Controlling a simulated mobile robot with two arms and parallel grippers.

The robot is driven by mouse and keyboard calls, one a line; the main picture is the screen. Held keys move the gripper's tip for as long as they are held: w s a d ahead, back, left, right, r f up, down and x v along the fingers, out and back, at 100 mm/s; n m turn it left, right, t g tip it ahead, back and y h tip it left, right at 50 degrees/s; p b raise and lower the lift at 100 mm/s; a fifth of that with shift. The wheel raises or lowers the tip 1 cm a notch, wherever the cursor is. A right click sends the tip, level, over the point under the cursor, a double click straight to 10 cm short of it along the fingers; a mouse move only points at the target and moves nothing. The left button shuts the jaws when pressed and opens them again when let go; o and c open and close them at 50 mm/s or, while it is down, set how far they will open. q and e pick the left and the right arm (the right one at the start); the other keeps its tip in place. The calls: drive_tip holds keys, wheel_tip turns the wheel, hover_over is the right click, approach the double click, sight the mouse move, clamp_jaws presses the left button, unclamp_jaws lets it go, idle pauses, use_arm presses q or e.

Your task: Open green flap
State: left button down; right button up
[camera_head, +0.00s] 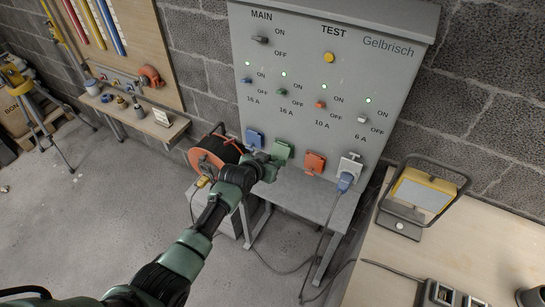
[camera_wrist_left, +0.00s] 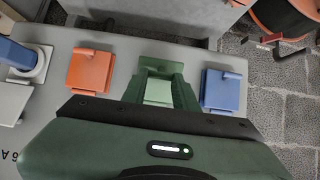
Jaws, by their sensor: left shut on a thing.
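The green flap (camera_head: 282,151) is on the lower front of the grey panel (camera_head: 315,105), between the blue flap (camera_head: 254,138) and the orange flap (camera_head: 314,162). My left gripper (camera_head: 268,164) is at the green flap and shut on it. In the left wrist view the green flap (camera_wrist_left: 158,91) lies between the dark green fingers, with the orange flap (camera_wrist_left: 90,70) and blue flap (camera_wrist_left: 222,90) on either side. The fingers hide part of it, so how far it is tilted is hard to tell. My right gripper is not in view.
A blue plug (camera_head: 345,182) sits in the socket right of the orange flap, its cable hanging down. An orange cable reel (camera_head: 215,152) stands behind my left arm. A work lamp (camera_head: 422,195) stands on the wooden table at right.

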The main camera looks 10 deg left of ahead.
use_arm(q)
drive_tip(key=shift+f, duration=0.1)
idle(0.3)
drive_tip(key=c, duration=1.1)
unclamp_jaws()
drive_tip(key=shift+v, duration=3.95)
drive_tip(key=shift+b, duration=0.3)
